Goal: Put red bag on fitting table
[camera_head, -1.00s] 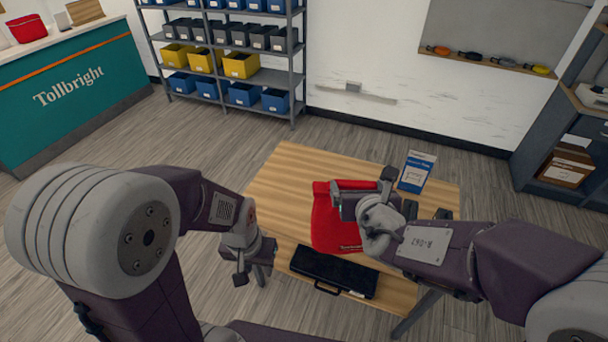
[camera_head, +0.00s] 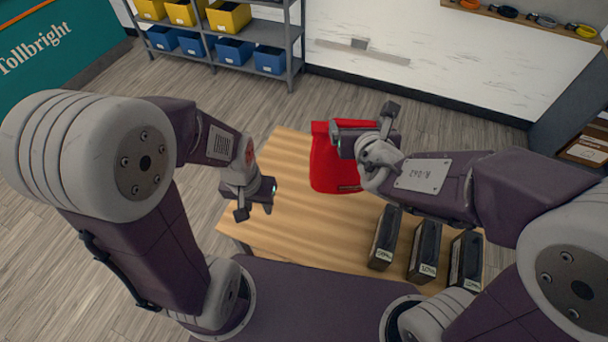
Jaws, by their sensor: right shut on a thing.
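The red bag (camera_head: 333,172) hangs or stands over the wooden table (camera_head: 295,215), left of my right arm. I cannot tell whether its bottom touches the tabletop. My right gripper (camera_head: 341,138) is shut on the bag's top edge, and the gripper and wrist hide part of its upper right side. My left gripper (camera_head: 268,192) is to the left of the bag, over the table's left part and apart from the bag.
Three black boxes with white labels stand on the table's right side: one on the left (camera_head: 385,237), one in the middle (camera_head: 424,250), one on the right (camera_head: 465,260). A shelf rack (camera_head: 291,50) with bins stands behind. Bare wood shows left of the boxes.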

